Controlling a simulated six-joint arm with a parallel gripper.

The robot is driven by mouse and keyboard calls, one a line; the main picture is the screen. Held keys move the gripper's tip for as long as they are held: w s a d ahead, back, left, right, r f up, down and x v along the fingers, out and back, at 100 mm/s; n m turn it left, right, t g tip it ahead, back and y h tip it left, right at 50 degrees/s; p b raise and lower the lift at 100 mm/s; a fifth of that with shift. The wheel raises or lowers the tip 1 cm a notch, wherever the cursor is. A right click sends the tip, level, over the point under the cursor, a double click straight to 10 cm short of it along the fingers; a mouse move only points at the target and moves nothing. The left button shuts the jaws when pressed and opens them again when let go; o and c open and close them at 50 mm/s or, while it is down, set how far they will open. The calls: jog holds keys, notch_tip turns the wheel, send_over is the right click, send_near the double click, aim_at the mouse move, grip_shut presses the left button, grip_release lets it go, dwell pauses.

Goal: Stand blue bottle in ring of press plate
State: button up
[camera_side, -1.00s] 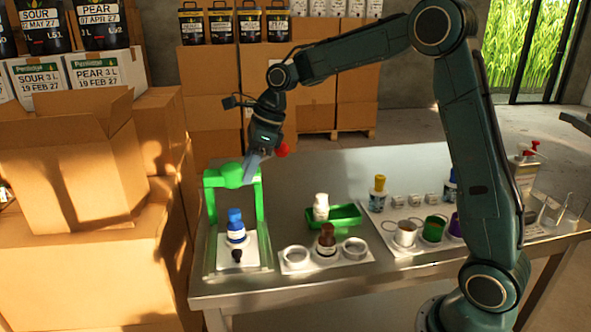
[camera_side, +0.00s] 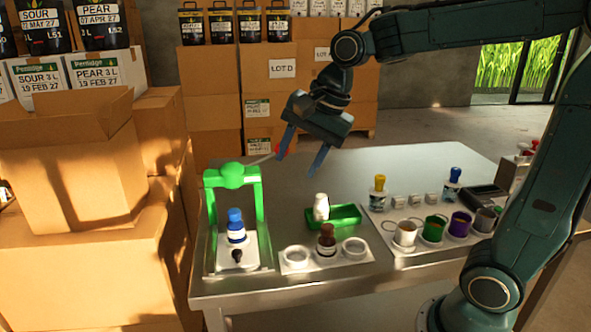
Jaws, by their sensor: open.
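The blue-capped bottle (camera_side: 236,226) stands upright on the white plate (camera_side: 250,251) of the green press (camera_side: 233,176). Its base appears to be at the plate's ring, but I cannot tell the exact seating at this size. The press has a green frame with a lever at the top. My gripper (camera_side: 300,165) is open and empty, above the table to the right of the press and clear of the bottle.
A white holder (camera_side: 294,268) with rings carries a brown bottle (camera_side: 326,240). A white bottle (camera_side: 321,207) stands at a green tray (camera_side: 347,216). Several coloured cups, a yellow-capped bottle (camera_side: 378,193) and another blue-capped bottle (camera_side: 453,184) are at right. Cardboard boxes (camera_side: 95,250) flank the table's left.

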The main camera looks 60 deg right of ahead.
jog(key=s+d+f+n+t+h, duration=0.1)
jog(key=s+f+n, duration=0.1)
jog(key=s+n, duration=1.2)
jog(key=s, duration=0.3)
jog(key=shift+d+f, duration=0.15)
jog(key=shift+f, duration=0.25)
